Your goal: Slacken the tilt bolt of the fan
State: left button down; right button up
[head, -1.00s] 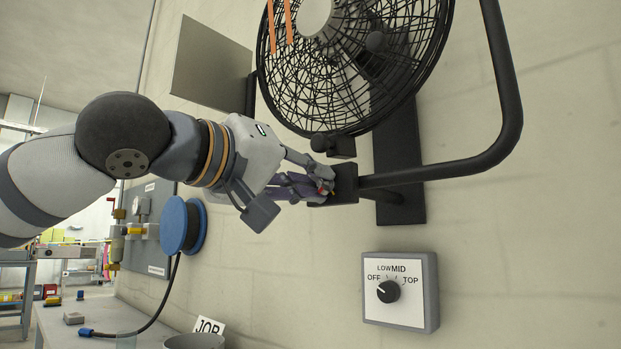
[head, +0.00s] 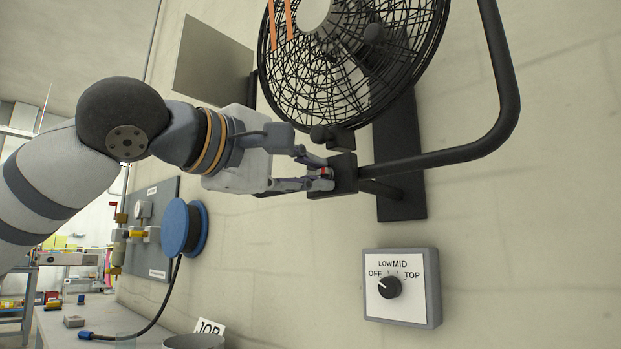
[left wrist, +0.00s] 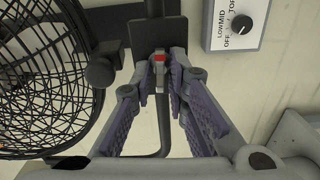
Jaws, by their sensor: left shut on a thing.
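The fan (head: 340,75) is mounted on the wall, its black wire cage at the top of the head view and at the left of the left wrist view (left wrist: 45,75). The tilt bolt (left wrist: 159,60), with a red mark, sits at the black bracket block (head: 345,172) below the cage. My left gripper (head: 325,176) is shut on the bolt; its two purple-padded fingers lie on either side of it in the left wrist view. The fingers partly hide the bolt in the head view. My right gripper is not in view.
A speed switch box (head: 402,305) with a black knob is on the wall below the bracket. A black tubular arm (head: 450,165) curves up at the right. A blue hose reel (head: 175,227) and a grey panel (head: 212,62) are at the left.

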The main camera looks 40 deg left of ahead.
pick_arm(q)
jog(key=shift+d+f+n+b, duration=0.1)
jog(key=shift+n+b, duration=1.2)
jog(key=shift+n, duration=1.65)
jog(key=shift+d+f+n+b, duration=0.15)
jog(key=shift+n+b, duration=1.15)
jog(key=shift+n, duration=1.7)
jog(key=shift+f+n+b, duration=0.1)
jog(key=shift+n+b, duration=1.2)
jog(key=shift+n, duration=1.65)
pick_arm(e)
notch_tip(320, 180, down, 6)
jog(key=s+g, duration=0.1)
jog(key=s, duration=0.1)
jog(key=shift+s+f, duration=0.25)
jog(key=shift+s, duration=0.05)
pick_arm(q)
jog(key=c, duration=1.8)
grip_release()
jog(key=shift+o, duration=0.2)
jog(key=shift+s+r, duration=0.1)
jog(key=s+a, duration=0.1)
jog(key=s, duration=1.1)
